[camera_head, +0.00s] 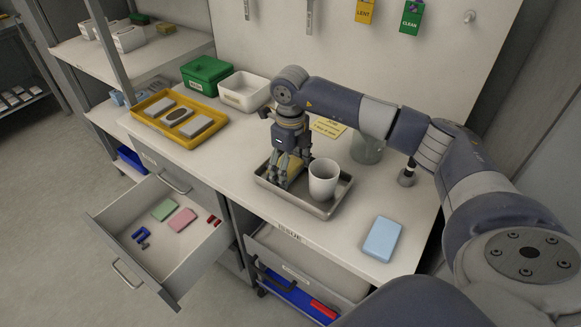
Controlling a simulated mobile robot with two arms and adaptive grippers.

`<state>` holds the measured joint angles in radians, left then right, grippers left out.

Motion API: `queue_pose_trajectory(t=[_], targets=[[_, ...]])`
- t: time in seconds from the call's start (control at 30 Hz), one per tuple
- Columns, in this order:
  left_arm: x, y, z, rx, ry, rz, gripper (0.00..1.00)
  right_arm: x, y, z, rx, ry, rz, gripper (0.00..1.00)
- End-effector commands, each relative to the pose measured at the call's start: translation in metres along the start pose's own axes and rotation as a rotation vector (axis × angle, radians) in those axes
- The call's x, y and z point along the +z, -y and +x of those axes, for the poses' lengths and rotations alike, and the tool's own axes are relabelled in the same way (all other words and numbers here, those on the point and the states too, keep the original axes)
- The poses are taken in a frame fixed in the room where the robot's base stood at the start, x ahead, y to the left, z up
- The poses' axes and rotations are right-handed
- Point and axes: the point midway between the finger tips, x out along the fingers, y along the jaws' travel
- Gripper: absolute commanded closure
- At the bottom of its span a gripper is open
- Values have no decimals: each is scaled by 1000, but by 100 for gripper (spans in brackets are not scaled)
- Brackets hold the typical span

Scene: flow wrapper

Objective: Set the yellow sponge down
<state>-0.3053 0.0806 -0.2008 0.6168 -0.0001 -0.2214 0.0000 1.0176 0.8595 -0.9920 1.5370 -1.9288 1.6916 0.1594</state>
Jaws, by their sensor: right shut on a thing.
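The yellow sponge (295,167) is at the left part of a metal tray (326,211) on the counter. My right gripper (284,178) points down over the tray and is shut on the sponge. The fingers hide part of the sponge, and I cannot tell whether it touches the tray floor. A white cup (323,179) stands in the tray just right of the sponge. My left gripper is not in view.
A light blue block (382,239) lies at the counter's right front. A yellow tray (165,129), a green box (206,73) and a white bin (243,92) stand left. A glass jar (367,150) stands behind the cup. An open drawer (150,262) juts out below.

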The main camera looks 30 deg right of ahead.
Motion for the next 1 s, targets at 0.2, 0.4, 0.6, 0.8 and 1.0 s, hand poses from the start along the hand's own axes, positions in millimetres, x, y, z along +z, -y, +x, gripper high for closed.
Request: queue_pose_trajectory(t=[0.2,0.4,0.6,0.8,1.0], targets=[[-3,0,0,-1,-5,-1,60,0,0,1,0,-1,0,6],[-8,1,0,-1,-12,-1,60,0,0,0,0,0,0,6],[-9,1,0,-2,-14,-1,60,0,0,0,0,0,0,6],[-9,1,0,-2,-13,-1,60,0,0,0,0,-1,0,6],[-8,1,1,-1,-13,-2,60,1,1,-18,-2,4,1,6]])
